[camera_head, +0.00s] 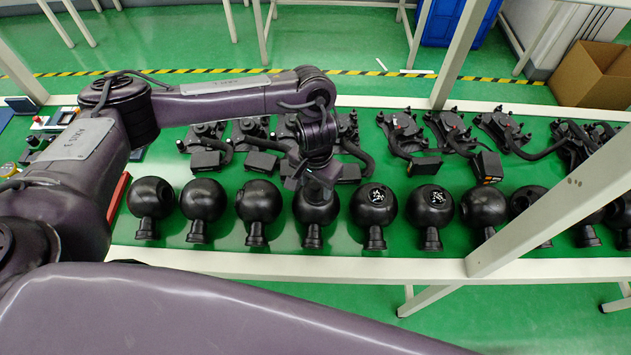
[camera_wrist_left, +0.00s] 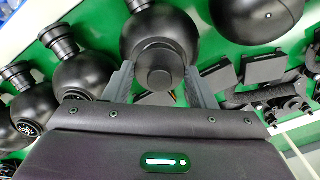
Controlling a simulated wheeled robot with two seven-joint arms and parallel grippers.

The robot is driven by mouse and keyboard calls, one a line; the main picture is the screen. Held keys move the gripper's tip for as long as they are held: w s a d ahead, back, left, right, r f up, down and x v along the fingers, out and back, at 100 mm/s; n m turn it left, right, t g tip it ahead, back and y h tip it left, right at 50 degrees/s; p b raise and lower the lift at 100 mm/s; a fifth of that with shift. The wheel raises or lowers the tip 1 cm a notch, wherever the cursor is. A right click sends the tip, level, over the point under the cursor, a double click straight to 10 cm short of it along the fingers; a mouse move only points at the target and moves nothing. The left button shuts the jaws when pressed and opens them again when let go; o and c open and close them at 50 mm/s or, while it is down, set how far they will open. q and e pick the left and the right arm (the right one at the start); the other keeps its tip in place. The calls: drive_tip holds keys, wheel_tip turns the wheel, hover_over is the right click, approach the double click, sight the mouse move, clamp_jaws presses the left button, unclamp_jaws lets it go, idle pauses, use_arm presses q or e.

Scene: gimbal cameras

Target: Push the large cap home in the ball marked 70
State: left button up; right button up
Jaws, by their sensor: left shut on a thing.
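My left gripper (camera_head: 316,182) is over a black ball (camera_head: 316,207) in the front row, the fourth from the left, with its neck pointing toward me. In the left wrist view the fingers (camera_wrist_left: 157,85) are shut on the large cap (camera_wrist_left: 154,72), a round black piece. It lies in front of the ball (camera_wrist_left: 160,32) there and covers part of it. I cannot tell whether the cap is seated or only touching the ball. I cannot read a 70 on any ball. My right gripper is not in view.
Black gimbal mounts with cables (camera_head: 404,130) fill the back of the green table (camera_head: 352,268). A slanted white post (camera_head: 545,218) crosses at the right. An open cardboard box (camera_head: 592,75) is behind.

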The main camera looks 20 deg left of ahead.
sight(316, 186)
use_arm(q)
drive_tip(key=shift+p, duration=0.4)
drive_tip(key=shift+f+b, duration=0.3)
drive_tip(key=shift+f, duration=0.55)
drive_tip(key=o, duration=1)
drive_tip(key=shift+r, duration=0.15)
wheel_tip(316, 186, up, 8)
drive_tip(key=shift+f+p, duration=0.15)
drive_tip(key=shift+p, duration=0.3)
drive_tip(key=shift+f, duration=0.1)
